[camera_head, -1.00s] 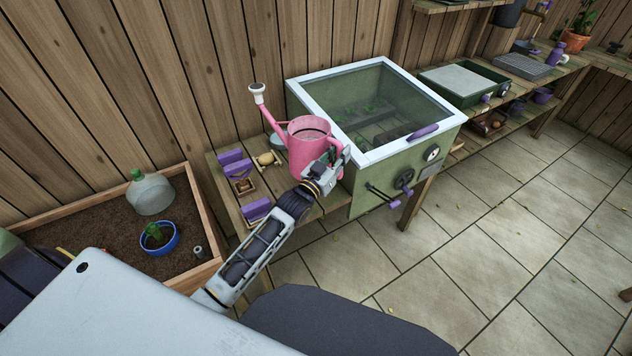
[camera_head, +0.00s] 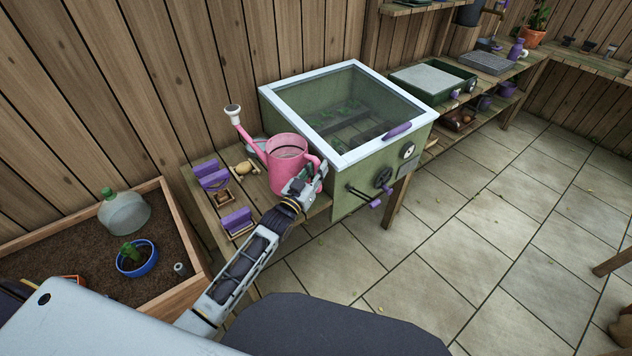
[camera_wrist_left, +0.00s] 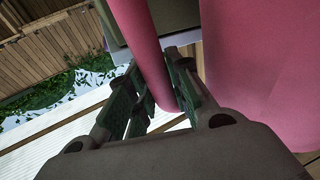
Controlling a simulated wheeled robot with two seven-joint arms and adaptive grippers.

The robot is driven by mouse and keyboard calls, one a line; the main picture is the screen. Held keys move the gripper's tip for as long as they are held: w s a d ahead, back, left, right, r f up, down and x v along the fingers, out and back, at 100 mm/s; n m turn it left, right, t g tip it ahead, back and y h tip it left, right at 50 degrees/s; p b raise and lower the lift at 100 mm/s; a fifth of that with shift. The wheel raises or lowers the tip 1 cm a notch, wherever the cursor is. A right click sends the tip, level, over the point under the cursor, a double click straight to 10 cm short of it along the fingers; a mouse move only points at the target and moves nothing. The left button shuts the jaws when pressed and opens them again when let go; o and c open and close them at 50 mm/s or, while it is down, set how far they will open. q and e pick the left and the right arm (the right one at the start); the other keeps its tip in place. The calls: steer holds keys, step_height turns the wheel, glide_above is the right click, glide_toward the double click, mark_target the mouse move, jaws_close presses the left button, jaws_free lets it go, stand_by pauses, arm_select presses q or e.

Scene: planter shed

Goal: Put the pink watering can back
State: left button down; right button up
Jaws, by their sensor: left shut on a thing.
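The pink watering can (camera_head: 285,165) is upright over the wooden bench (camera_head: 203,222), left of the green propagator box; its spout with a white rose points up and left. My left gripper (camera_head: 308,181) is shut on its handle from the front right. In the left wrist view the pink handle (camera_wrist_left: 146,55) passes between the two fingers (camera_wrist_left: 155,100), and the pink body (camera_wrist_left: 262,70) fills the right side. I cannot tell whether the can's base touches the bench. My right gripper is not in view.
The green propagator box (camera_head: 350,120) with a glass lid stands close on the can's right. Purple blocks (camera_head: 212,175) and small wooden items (camera_head: 246,167) lie left of the can. A soil bed (camera_head: 70,240) with a glass cloche (camera_head: 124,213) and blue pot (camera_head: 137,260) is at lower left.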

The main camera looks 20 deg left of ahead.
arm_select(q)
steer(key=shift+f, duration=0.4)
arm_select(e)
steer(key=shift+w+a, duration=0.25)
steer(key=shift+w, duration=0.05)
arm_select(q)
steer(key=shift+f, duration=0.15)
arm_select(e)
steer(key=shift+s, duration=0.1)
arm_select(q)
steer(key=shift+f, duration=1.05)
steer(key=shift+f+b, duration=0.3)
steer(key=shift+f, duration=0.45)
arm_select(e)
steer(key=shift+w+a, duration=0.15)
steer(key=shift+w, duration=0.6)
